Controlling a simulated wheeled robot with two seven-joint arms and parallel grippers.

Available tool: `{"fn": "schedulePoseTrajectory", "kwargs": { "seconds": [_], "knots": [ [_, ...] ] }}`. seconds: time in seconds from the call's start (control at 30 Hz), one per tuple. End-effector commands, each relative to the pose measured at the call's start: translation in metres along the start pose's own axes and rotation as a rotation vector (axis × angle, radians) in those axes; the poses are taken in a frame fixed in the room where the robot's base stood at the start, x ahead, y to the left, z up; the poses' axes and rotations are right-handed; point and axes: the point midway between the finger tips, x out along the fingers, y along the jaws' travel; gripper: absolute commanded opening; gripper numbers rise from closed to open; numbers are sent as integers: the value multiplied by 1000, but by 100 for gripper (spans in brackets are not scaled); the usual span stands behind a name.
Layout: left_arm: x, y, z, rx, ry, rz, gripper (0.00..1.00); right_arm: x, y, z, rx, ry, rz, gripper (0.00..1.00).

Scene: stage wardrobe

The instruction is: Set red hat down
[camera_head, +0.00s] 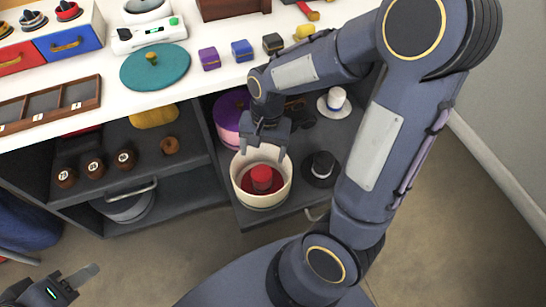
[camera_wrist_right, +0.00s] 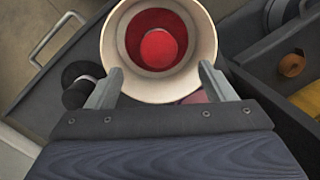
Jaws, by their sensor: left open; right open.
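The red hat (camera_head: 262,179) sits inside a round cream box (camera_head: 247,197) on the pulled-out lower shelf. In the right wrist view the red hat (camera_wrist_right: 158,48) shows from above, its crown in the middle of the cream box (camera_wrist_right: 206,28). My right gripper (camera_head: 265,150) is over the back rim of the box. Its two fingers (camera_wrist_right: 157,82) are apart near the rim, with nothing gripped between them. My left gripper (camera_head: 85,283) is low at the left, away from the shelf, and open.
On the shelf, a black hat (camera_head: 322,167) is right of the box, a white hat (camera_head: 336,101) behind, and a purple round box (camera_head: 232,112) close behind it. The white counter (camera_head: 113,100) above holds a teal lid (camera_head: 155,66) and small coloured boxes.

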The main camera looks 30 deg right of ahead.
Motion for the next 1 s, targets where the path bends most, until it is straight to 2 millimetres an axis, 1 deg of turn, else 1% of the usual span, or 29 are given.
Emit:
{"fn": "schedulePoseTrajectory", "kwargs": {
  "seconds": [0.03, 0.13, 0.2, 0.3, 0.4, 0.5, 0.6, 0.73, 1.0],
  "knots": [
    [0, 0, 0, 0, 0, 0, 44, -15, 4, 6, -32, 9, -54, 76],
    [0, 0, 0, 0, 0, 0, 44, -45, 15, 25, -144, 44, -169, 76],
    [0, 0, 0, 0, 0, 0, 44, -65, 25, 42, -237, 86, -245, 76],
    [0, 0, 0, 0, 0, 0, 44, -85, 38, 65, -368, 169, -331, 76],
    [0, 0, 0, 0, 0, 0, 44, -97, 48, 84, -482, 258, -382, 76],
    [0, 0, 0, 0, 0, 0, 44, -102, 56, 98, -567, 330, -405, 76],
    [0, 0, 0, 0, 0, 0, 44, -104, 59, 106, -620, 375, -415, 76],
    [0, 0, 0, 0, 0, 0, 44, -105, 61, 110, -644, 396, -416, 76],
    [-1, 0, 0, 0, 0, 0, 44, -106, 60, 110, -644, 395, -416, 76]
  ]
}}
